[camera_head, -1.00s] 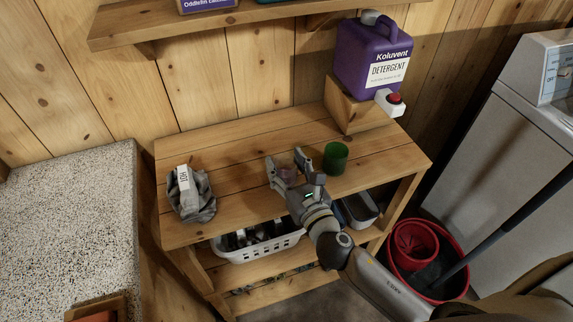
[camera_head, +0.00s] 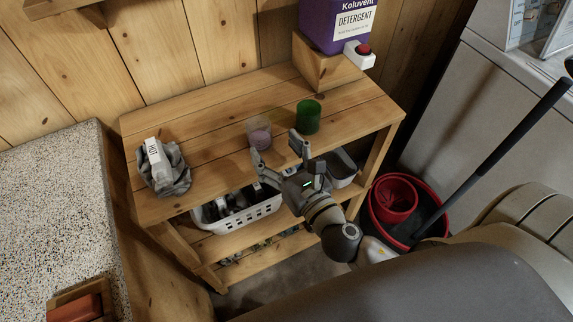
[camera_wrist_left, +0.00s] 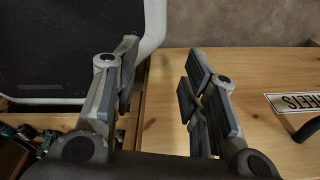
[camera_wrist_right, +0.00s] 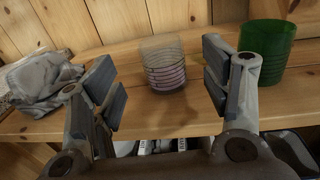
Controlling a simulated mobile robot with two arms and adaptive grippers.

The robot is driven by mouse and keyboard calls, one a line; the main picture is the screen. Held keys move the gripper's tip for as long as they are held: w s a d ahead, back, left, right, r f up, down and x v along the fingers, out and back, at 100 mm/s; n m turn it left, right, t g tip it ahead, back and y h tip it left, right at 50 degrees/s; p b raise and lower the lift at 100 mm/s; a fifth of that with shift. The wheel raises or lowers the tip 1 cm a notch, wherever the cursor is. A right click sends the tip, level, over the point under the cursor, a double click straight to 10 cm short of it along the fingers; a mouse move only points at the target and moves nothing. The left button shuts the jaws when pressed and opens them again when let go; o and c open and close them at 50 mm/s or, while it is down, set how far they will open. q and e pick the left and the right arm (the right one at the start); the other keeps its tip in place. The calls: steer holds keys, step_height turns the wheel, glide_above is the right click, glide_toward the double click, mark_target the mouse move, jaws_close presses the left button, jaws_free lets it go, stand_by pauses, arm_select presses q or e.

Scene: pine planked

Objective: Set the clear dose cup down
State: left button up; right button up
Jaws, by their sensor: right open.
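The clear dose cup (camera_head: 258,132) stands upright on the wooden bench top, with a purplish content in its lower part. It also shows in the right wrist view (camera_wrist_right: 163,64), beyond and between the fingers. My right gripper (camera_head: 279,150) is open and empty, in front of the cup and apart from it; its fingers also show in the right wrist view (camera_wrist_right: 163,88). My left gripper (camera_wrist_left: 163,85) shows only in its own wrist view, open, with nothing between its fingers.
A green cup (camera_head: 308,117) stands right of the clear cup. A purple detergent jug (camera_head: 337,24) sits on a wooden block (camera_head: 322,70) behind. A grey cloth with a tag (camera_head: 165,168) lies left. A white basket (camera_head: 238,211) and a red bucket (camera_head: 378,226) are below.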

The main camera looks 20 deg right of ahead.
steer(key=shift+s+d+b, duration=0.2)
steer(key=shift+s+b, duration=0.35)
steer(key=shift+s, duration=1.45)
